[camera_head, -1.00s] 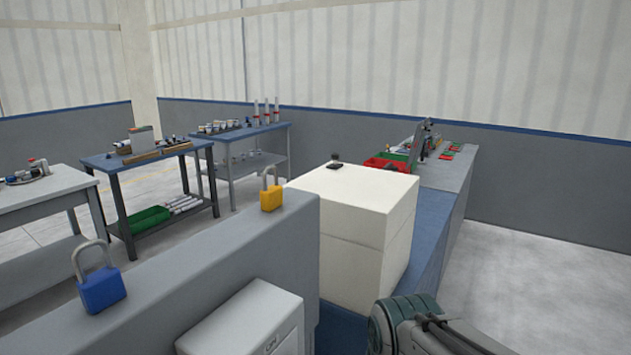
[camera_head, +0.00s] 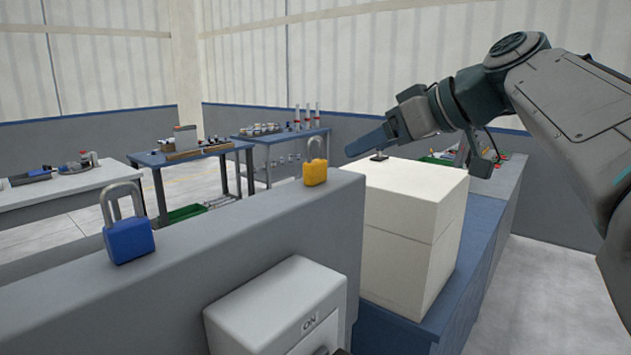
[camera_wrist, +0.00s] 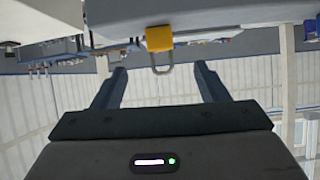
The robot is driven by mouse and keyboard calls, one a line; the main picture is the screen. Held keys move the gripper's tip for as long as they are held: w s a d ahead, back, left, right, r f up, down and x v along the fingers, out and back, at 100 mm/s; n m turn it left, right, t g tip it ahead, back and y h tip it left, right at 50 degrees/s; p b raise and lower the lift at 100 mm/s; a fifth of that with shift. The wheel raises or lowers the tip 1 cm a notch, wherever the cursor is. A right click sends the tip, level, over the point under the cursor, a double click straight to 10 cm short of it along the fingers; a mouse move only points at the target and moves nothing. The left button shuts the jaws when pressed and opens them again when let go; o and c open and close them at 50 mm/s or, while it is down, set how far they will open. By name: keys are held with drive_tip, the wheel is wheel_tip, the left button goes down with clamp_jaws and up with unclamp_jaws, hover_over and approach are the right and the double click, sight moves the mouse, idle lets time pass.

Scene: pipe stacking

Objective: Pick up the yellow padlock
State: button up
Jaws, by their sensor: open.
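The yellow padlock (camera_head: 315,172) stands upright on top of the grey wall, its metal shackle pointing up. My gripper (camera_head: 352,152) is just right of it in the head view, its fingers pointing left toward it. In the wrist view, which is upside down, the yellow padlock (camera_wrist: 159,39) shows ahead, between and beyond the two fingertips of my gripper (camera_wrist: 158,68). The fingers are spread and empty. The gap to the padlock is hard to judge. A blue padlock (camera_head: 129,240) stands on the same wall, nearer and to the left.
The grey wall (camera_head: 230,238) carries both padlocks. A white box (camera_head: 415,225) stands right of it on a blue bench (camera_head: 470,265). A grey switch box (camera_head: 280,310) marked ON is in front. Tables (camera_head: 195,157) with parts stand behind.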

sight(320, 163)
drive_tip(key=shift+n, duration=0.3)
drive_tip(key=x, duration=0.5)
drive_tip(key=r+x, duration=0.1)
drive_tip(key=x, duration=0.2)
drive_tip(key=shift+w+a+f, duration=0.1)
drive_tip(key=shift+w+a, duration=0.1)
drive_tip(key=shift+a, duration=0.25)
drive_tip(key=x, duration=0.5)
drive_tip(key=shift+w+f, duration=0.1)
drive_tip(key=shift+d, duration=0.1)
drive_tip(key=c, duration=1.1)
